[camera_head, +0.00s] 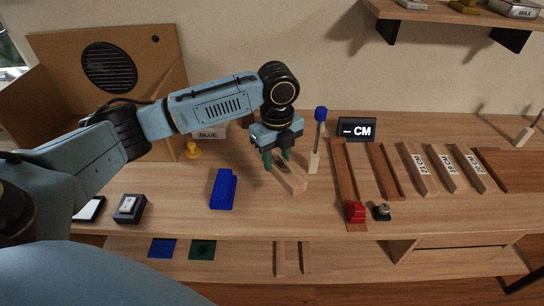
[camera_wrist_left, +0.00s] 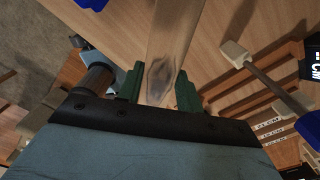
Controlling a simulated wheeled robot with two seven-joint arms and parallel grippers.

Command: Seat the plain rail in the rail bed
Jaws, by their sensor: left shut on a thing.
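The plain rail (camera_head: 291,180) is a light wooden bar without a label, on or just above the middle of the bench. My left gripper (camera_head: 278,160) is shut on its far part from above. In the left wrist view the rail (camera_wrist_left: 175,35) runs between the green fingertips (camera_wrist_left: 160,88), with a dark knot near its end. To the right, a long brown grooved board (camera_head: 345,172) with a red block (camera_head: 355,211) and a second brown channel (camera_head: 383,172) lie on the bench; I cannot tell which is the rail bed. My right gripper is not in view.
A blue block (camera_head: 223,189) lies left. Labelled rails (camera_head: 418,170) lie right. A shelf (camera_head: 450,10) overhangs the back right.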

